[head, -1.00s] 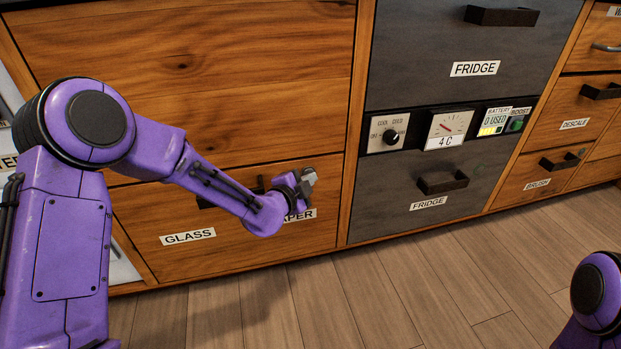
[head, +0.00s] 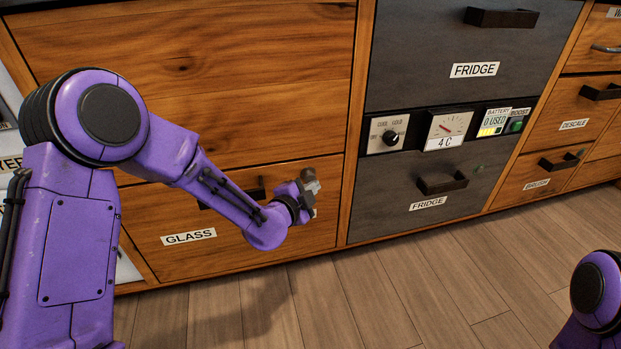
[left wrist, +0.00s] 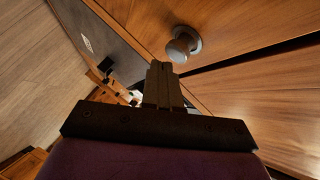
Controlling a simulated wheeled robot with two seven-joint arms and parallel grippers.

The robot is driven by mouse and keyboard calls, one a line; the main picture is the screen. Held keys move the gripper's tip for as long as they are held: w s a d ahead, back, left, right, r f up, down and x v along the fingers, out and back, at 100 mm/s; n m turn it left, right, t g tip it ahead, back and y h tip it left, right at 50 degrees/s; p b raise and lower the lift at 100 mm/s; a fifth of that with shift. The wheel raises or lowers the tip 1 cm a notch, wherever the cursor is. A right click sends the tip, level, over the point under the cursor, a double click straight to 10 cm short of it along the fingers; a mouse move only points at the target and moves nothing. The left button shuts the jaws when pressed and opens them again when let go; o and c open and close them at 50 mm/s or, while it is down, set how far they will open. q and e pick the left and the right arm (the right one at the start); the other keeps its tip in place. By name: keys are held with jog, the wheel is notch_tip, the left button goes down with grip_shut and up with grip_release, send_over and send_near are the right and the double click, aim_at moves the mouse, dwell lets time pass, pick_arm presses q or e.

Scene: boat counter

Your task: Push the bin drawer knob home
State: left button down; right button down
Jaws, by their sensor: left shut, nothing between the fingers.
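The bin drawer (head: 185,262) is a wide wooden front low on the left in the head view, with a GLASS label; the PAPER label is mostly covered by my left gripper. A round grey knob (left wrist: 183,43) stands out from a wooden front in the left wrist view, near a dark seam. In the head view I cannot clearly tell it from the gripper. My left gripper (head: 311,182) is shut and empty at the drawer's upper right. Its fingertips also show in the left wrist view (left wrist: 161,72), just below the knob in the picture; I cannot tell whether they touch.
The grey fridge drawers (head: 425,205) stand to the right, with a dial panel (head: 390,132), a gauge and dark handles. A large wooden panel (head: 190,75) is above the bin drawer. The wooden floor (head: 400,300) in front is clear. Part of my right arm shows at bottom right.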

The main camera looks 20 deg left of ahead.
pick_arm(q)
jog(key=shift+s+d, duration=0.1)
jog(key=shift+s, duration=0.05)
jog(key=s+d, duration=0.1)
jog(key=s, duration=0.1)
jog(key=s+d, duration=0.2)
jog(key=shift+s, duration=0.1)
dwell(0.4)
dwell(0.4)
